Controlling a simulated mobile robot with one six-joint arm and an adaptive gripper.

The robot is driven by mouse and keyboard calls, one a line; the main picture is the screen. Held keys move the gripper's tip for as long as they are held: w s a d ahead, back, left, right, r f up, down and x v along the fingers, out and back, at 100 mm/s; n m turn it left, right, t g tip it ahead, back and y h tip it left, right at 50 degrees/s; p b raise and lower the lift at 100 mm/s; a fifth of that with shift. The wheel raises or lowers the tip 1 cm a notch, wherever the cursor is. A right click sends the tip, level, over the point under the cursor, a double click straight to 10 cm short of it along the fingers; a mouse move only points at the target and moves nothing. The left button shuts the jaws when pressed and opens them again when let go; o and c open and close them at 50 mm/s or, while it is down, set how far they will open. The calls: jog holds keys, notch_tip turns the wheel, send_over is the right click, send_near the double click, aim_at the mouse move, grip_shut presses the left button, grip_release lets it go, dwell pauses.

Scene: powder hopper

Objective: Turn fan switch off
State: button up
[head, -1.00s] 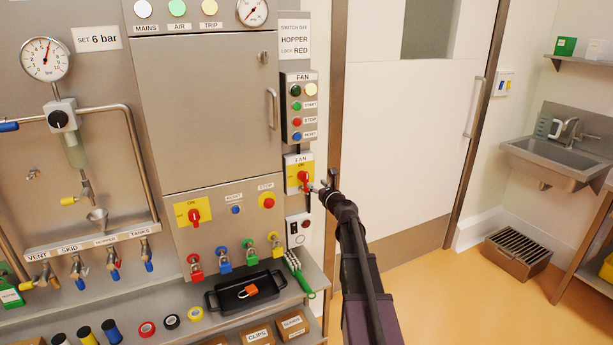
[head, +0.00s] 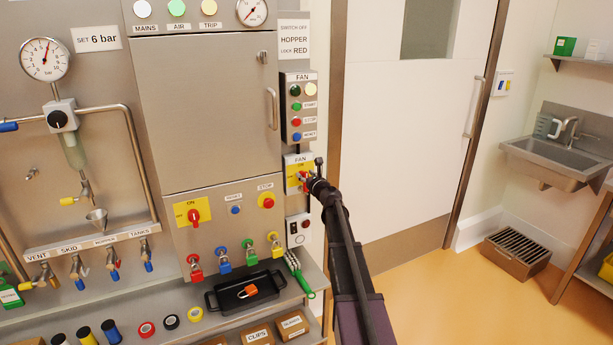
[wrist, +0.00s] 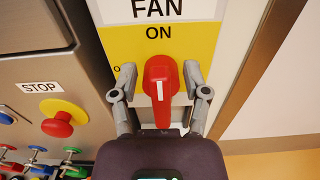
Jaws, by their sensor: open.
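The fan switch is a red rotary handle (wrist: 161,88) on a yellow plate (wrist: 185,40) marked FAN and ON. In the wrist view the handle stands upright, with its white line pointing up toward ON. My gripper (wrist: 160,82) is open, with one finger on each side of the handle and a gap showing on both sides. In the head view my gripper (head: 307,180) reaches the fan switch plate (head: 293,164) from the right and hides part of the red handle. The OFF marking is mostly hidden behind the left finger.
A FAN button box (head: 298,108) is just above the switch. A red stop button (wrist: 58,122) on a yellow ring is on the cabinet to the left. Several coloured padlocks (head: 223,260) hang below. A door frame (head: 333,90) stands close on the right.

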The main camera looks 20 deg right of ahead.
jog(key=shift+c, duration=0.2)
grip_shut()
